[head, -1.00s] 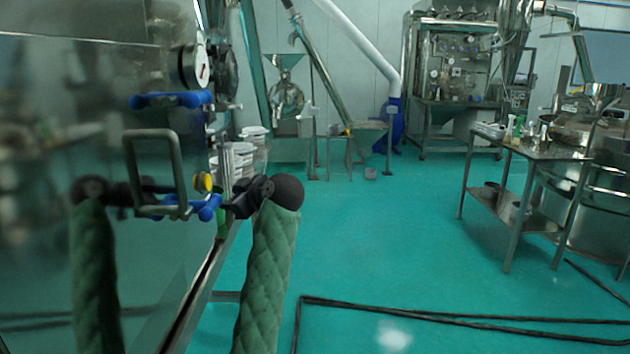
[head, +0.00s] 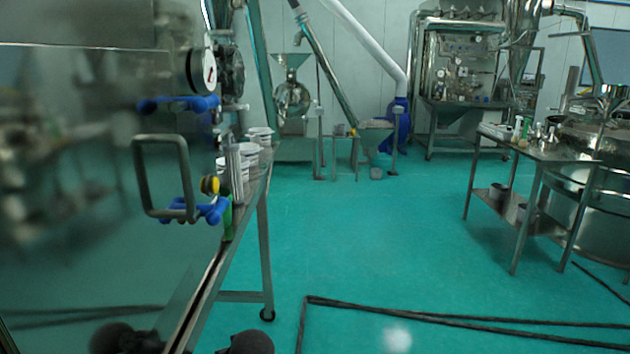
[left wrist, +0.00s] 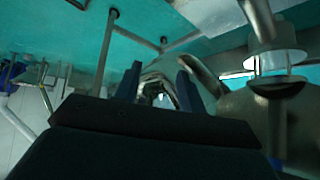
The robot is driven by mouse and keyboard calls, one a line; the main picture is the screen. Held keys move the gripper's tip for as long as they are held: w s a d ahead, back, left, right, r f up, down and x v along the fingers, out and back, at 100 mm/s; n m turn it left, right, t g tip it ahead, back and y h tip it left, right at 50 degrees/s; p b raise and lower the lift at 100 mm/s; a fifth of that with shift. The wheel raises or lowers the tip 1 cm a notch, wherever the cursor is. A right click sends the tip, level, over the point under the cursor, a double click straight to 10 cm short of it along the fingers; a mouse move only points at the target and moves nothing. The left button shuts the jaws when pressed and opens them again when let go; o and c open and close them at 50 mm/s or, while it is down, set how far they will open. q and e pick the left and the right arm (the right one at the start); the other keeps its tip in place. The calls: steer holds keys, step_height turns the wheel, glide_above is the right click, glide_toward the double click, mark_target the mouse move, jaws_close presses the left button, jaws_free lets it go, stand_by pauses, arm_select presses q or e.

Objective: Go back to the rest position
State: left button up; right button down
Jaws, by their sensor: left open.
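My left gripper (left wrist: 160,83) shows in the left wrist view. Its two dark fingers are apart, with nothing held between them. A shiny curved metal part appears beyond the fingers; I cannot tell whether it touches them. In the head view, only a dark rounded part of my arm shows at the bottom edge, with its reflection in the metal panel to its left. The metal handle (head: 146,180) on the shiny panel (head: 70,240) stands clear of my arm. My right gripper is not in view.
A steel table (head: 262,235) with white containers (head: 236,170) stands beside the panel, close on the left. Another steel table (head: 540,152) with small items stands at right. Dark strips (head: 430,316) lie on the green floor. The middle floor (head: 380,230) is clear.

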arm_select(q)
steer(key=s+d+f+m+g+h, duration=0.1)
steer(key=s+f, duration=0.3)
steer(key=s, duration=0.8)
steer(key=s+d+f+m+g+h+p, duration=0.1)
steer(key=s+d+f+m+g+h, duration=0.1)
steer(key=s, duration=1)
steer(key=s+d+f+m+g+h, duration=0.1)
steer(key=s+f+m+g+h, duration=0.1)
steer(key=s+f, duration=0.6)
steer(key=s+m+h, duration=0.1)
steer(key=s+m, duration=0.1)
steer(key=s, duration=0.2)
steer(key=shift+d, duration=0.15)
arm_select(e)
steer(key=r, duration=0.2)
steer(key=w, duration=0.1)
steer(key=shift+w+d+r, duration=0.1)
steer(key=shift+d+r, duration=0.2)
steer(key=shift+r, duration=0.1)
